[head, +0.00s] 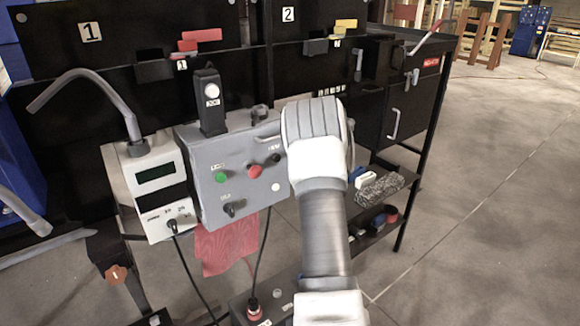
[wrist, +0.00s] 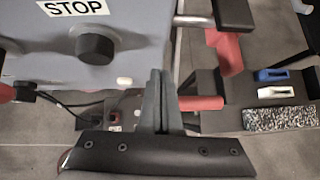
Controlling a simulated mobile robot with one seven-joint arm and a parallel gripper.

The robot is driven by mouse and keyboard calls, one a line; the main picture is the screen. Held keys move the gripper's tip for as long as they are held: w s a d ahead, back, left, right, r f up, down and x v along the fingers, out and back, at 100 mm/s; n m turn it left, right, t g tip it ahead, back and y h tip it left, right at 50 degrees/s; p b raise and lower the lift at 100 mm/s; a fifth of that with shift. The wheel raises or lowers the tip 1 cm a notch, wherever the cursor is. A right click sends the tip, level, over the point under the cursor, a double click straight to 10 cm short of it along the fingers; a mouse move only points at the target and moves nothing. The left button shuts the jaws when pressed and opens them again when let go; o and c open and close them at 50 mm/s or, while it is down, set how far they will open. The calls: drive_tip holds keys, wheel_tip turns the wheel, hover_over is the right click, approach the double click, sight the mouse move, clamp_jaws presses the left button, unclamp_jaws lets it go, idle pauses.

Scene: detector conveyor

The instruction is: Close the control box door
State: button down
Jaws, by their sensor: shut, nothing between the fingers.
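A grey control box (head: 225,170) stands left of my arm in the head view, with a green button (head: 220,177), a red button (head: 254,171) and black knobs on its face. Its right end is hidden behind my arm. The wrist view shows a grey panel (wrist: 140,60) at upper left with a STOP label (wrist: 75,7) and a black knob (wrist: 95,48). My gripper (wrist: 160,80) is shut and empty, close to the panel's right edge; I cannot tell whether it touches. It is hidden behind my wrist in the head view. I cannot make out the door's angle.
A white meter box (head: 157,188) stands left of the control box. A black cabinet (head: 405,105) with handles is at right. Below it, a shelf (head: 395,190) holds small items. A red cloth (head: 226,243) and cables hang below the control box. Floor at right is clear.

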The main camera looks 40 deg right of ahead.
drive_tip(key=shift+w+r, duration=0.2)
drive_tip(key=shift+w, duration=0.3)
